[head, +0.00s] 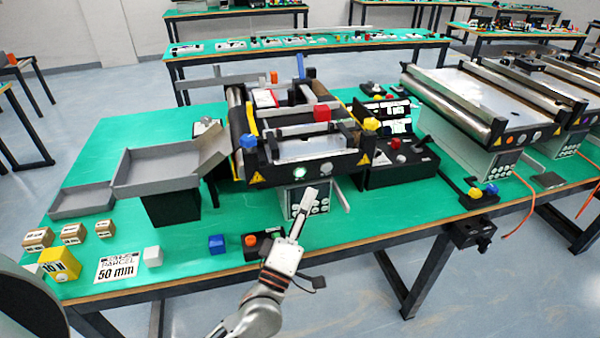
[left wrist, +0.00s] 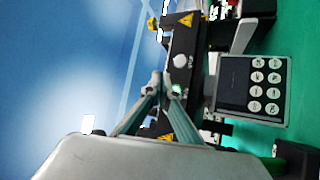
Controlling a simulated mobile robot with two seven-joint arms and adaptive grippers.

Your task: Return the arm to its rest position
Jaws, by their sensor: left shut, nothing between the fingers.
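My left gripper (head: 300,216) is in the head view, in front of the near end of the mini conveyor (head: 310,170) and its keypad panel (head: 308,200). It looks shut and holds nothing. In the left wrist view the fingertips (left wrist: 166,82) come together in front of the conveyor's dark end frame, beside a lit green button (left wrist: 176,89). The keypad panel (left wrist: 252,85) is to their right there. I cannot tell whether the fingertips touch the conveyor. My right gripper does not show in either view.
A grey tray (head: 150,180) and a shallow tray (head: 80,203) stand at the left of the green table. A yellow block (head: 60,264), a label card (head: 117,267), a white cube (head: 152,256) and a blue cube (head: 216,244) lie near the front edge. More conveyors (head: 490,100) stand at the right.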

